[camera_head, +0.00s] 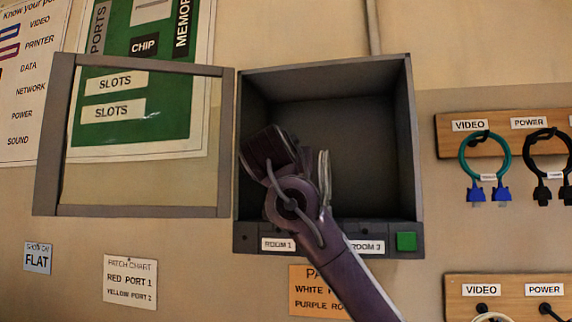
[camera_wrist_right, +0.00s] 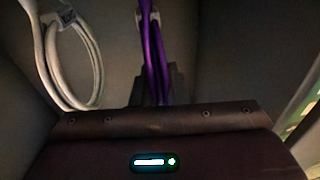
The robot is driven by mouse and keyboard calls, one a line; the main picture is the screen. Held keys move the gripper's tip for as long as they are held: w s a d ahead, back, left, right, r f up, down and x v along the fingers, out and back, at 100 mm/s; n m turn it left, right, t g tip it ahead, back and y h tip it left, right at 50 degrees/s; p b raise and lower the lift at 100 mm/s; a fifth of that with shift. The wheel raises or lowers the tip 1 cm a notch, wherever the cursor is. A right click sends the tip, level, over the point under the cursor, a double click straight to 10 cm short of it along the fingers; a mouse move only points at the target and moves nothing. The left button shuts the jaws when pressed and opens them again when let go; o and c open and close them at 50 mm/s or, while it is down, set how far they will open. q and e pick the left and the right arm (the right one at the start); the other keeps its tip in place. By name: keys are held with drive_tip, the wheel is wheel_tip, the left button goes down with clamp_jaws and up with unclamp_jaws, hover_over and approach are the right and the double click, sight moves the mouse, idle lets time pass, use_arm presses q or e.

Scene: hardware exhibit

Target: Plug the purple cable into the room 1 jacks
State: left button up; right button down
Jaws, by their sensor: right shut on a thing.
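My right arm reaches up from the lower right into the open grey box (camera_head: 403,150). In the right wrist view my right gripper (camera_wrist_right: 155,92) is shut on the purple cable (camera_wrist_right: 153,50), which hangs in a doubled strand. In the head view the right gripper (camera_head: 270,150) is at the left side of the box; its fingertips and the purple cable are hidden there. The ROOM 1 label (camera_head: 279,244) is on the box's lower strip, below the gripper. The arm covers the middle of that strip. I cannot make out the jacks. The left gripper is out of view.
A white cable (camera_wrist_right: 92,65) loops left of the purple one; a pale cable (camera_head: 325,180) hangs beside my wrist. A ROOM 3 label (camera_head: 368,247) and green button (camera_head: 406,241) are at the strip's right. The framed door (camera_head: 55,140) stands open left. Cable racks (camera_head: 500,138) are right.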

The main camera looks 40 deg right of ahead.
drive_tip(key=shift+f+b, duration=0.45)
drive_tip(key=shift+b, duration=0.05)
idle(0.8)
drive_tip(key=c, duration=0.7)
unclamp_jaws()
idle(0.4)
drive_tip(key=shift+s+a+f+b, duration=0.15)
drive_tip(key=shift+s+a+b, duration=0.3)
drive_tip(key=shift+s+a, duration=0.05)
drive_tip(key=b+v, duration=0.2)
drive_tip(key=v, duration=0.4)
drive_tip(key=shift+b, duration=0.35)
idle(0.4)
